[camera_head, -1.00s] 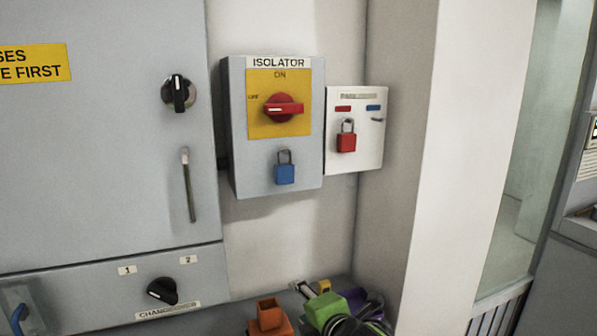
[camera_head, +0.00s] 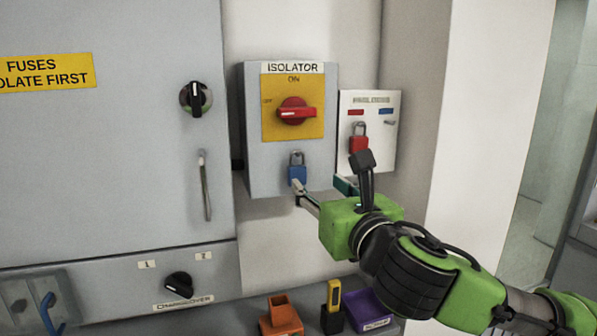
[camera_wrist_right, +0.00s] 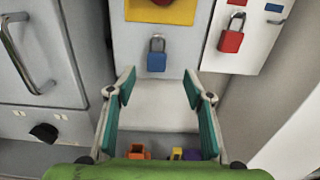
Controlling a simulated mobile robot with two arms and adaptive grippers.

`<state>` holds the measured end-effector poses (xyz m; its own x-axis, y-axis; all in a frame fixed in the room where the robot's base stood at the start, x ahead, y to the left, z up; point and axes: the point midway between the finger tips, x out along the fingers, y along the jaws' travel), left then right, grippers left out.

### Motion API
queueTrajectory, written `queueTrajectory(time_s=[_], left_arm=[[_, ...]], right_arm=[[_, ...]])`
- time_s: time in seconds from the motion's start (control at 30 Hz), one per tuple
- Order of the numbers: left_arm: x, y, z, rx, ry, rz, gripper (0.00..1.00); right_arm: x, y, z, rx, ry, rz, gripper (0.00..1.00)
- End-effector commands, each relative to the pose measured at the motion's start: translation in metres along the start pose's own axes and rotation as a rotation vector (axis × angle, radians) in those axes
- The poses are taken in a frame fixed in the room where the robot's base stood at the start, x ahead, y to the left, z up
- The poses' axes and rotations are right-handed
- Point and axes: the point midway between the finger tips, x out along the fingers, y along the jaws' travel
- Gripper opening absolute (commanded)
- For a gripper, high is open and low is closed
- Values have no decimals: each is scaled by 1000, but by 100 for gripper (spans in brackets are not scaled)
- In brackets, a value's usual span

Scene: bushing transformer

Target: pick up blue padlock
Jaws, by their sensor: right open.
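The blue padlock (camera_head: 297,173) hangs by its grey shackle on the lower front of the grey isolator box (camera_head: 252,130). In the right wrist view the blue padlock (camera_wrist_right: 156,60) is ahead of the fingers, upright and apart from them. My right gripper (camera_head: 322,194) has come in from the right, just below and to the right of the padlock in the head view. Its two fingers are spread in the wrist view (camera_wrist_right: 157,85), with nothing between them. One fingertip overlaps the padlock's lower edge in the head view; I cannot tell if it touches. My left gripper is not in view.
A red padlock (camera_head: 359,143) hangs on the white panel (camera_head: 386,155) right of the isolator. A red rotary switch (camera_head: 295,111) sits above the blue padlock. Orange (camera_head: 281,317) and purple (camera_head: 368,310) holders stand below. A wall corner juts out at right.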

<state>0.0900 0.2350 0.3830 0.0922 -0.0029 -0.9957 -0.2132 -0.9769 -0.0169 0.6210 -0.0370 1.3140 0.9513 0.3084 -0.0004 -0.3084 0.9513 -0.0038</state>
Motion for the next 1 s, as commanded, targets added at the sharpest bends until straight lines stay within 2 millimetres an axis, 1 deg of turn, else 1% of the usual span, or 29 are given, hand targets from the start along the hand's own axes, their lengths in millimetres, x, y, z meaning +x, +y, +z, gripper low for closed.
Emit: queueTrajectory(time_s=[0.03,0.1,0.23,0.3,0.43,0.53,0.7,0.8,0.9,1.0], left_arm=[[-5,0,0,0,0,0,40],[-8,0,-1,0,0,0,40],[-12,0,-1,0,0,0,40],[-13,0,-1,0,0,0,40],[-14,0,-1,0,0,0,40],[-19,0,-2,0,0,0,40],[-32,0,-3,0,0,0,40],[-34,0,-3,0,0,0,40],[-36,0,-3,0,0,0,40],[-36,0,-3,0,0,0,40]], right_arm=[[11,0,3,3,2,-1,47],[24,0,3,3,1,-1,47],[42,0,2,4,1,-1,47],[49,1,1,3,0,0,47],[54,1,1,3,0,1,47],[62,2,2,4,2,0,47],[86,6,3,5,2,1,47],[97,6,2,5,0,0,47],[104,6,1,4,1,0,47],[106,5,0,4,0,1,47]])
